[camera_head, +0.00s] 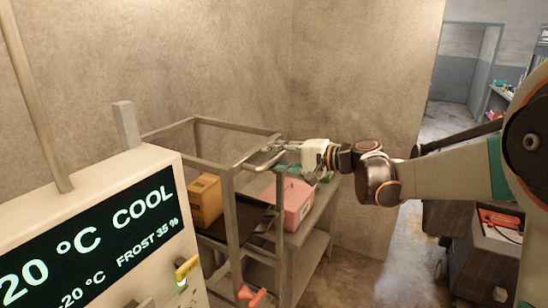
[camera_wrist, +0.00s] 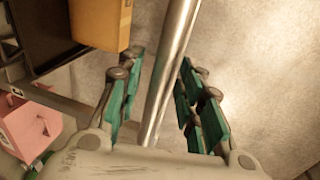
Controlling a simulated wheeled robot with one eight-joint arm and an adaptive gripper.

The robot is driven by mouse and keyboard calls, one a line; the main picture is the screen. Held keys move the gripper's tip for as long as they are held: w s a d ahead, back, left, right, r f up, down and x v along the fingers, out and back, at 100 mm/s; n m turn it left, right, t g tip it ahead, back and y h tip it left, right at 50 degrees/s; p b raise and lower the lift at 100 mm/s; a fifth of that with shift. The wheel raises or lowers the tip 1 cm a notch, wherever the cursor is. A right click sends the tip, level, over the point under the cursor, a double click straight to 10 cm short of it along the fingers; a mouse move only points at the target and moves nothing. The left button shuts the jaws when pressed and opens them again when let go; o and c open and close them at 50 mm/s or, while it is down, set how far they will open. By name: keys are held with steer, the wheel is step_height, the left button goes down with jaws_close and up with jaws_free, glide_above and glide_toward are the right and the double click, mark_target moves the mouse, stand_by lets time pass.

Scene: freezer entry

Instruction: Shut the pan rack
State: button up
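The pan rack (camera_head: 229,225) is a grey metal frame standing against the back wall. A yellow box (camera_head: 205,200) sits on its dark shelf. A curved metal handle bar (camera_head: 252,163) sticks out near its top right corner. My gripper (camera_head: 284,158) is at this bar, reaching in from the right. In the wrist view, my gripper (camera_wrist: 160,100) is open, with teal finger pads on both sides of a shiny metal bar (camera_wrist: 172,60). The bar runs between the fingers with a gap on each side. The yellow box (camera_wrist: 101,22) shows at upper left there.
A pink box (camera_head: 291,204) rests on a side table (camera_head: 321,212) beside the rack. A control panel reading 20 °C COOL (camera_head: 95,235) stands at front left. A dark cart (camera_head: 478,262) stands at right. Open floor (camera_head: 360,275) lies between.

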steer(key=v, duration=1.1)
steer(key=shift+d, duration=0.25)
steer(key=shift+s, duration=0.1)
steer(key=s+a+f+n+g+h+b, duration=0.15)
steer(key=s+f+h+b, duration=0.45)
steer(key=s+f+b, duration=0.65)
steer(key=s+d+f+n+h+b, duration=0.2)
steer(key=s+d+f+h+b, duration=0.1)
steer(key=s+f, duration=0.5)
steer(key=s+d+f+n+h+b, duration=0.2)
steer(key=s+d+f, duration=0.4)
steer(key=f, duration=0.6)
steer(key=s+t+h+b, duration=0.1)
steer(key=s+h, duration=0.1)
steer(key=shift+s+d+h, duration=0.25)
steer(key=shift+d+h, duration=0.05)
steer(key=shift+d, duration=0.05)
steer(key=shift+n, duration=0.25)
